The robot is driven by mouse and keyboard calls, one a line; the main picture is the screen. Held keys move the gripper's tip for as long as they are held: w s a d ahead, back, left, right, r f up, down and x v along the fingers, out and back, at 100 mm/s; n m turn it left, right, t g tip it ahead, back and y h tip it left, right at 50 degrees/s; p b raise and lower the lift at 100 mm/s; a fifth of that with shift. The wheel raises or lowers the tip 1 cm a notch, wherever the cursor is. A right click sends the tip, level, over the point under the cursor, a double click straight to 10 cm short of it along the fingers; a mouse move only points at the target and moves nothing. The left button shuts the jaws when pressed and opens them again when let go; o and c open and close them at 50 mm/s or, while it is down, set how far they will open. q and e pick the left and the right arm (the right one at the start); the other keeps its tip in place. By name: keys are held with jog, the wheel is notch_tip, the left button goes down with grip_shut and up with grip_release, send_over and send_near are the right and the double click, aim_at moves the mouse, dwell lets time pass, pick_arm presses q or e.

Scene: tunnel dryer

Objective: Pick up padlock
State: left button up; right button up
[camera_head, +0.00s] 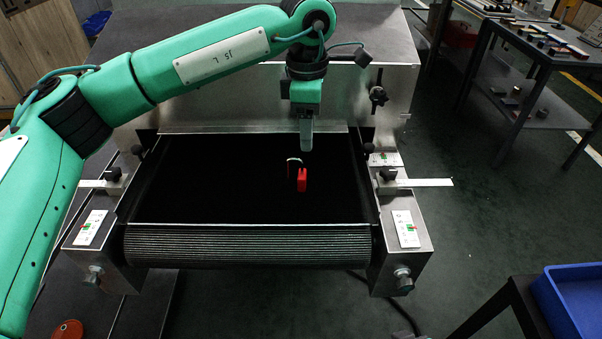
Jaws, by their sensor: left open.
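A small red padlock (302,180) with a pale metal shackle is on the black conveyor belt (220,185) of the tunnel dryer, right of the belt's middle. My left gripper (306,145) points down just above and behind the padlock, apart from it. Its fingers overlap from this angle, so the gap between them does not show clearly; nothing is seen held in them. My right gripper is not in view.
The dryer's metal housing (390,60) rises behind the belt. Side brackets with knobs and label plates (406,229) flank the belt. A blue bin (575,300) is at lower right. Dark tables with small items (545,45) stand at upper right. The belt around the padlock is clear.

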aim_at(301, 173)
pick_arm(q)
jog(key=f, duration=0.8)
jog(key=shift+w+a+f+b, duration=0.2)
jog(key=shift+a+b, duration=0.1)
jog(key=f, duration=0.4)
jog(key=shift+w+a+f, duration=0.1)
jog(key=shift+w+a, duration=0.05)
jog(key=shift+a, duration=0.2)
jog(key=shift+f, duration=0.45)
jog(key=shift+c, duration=0.7)
jog(key=c, duration=1)
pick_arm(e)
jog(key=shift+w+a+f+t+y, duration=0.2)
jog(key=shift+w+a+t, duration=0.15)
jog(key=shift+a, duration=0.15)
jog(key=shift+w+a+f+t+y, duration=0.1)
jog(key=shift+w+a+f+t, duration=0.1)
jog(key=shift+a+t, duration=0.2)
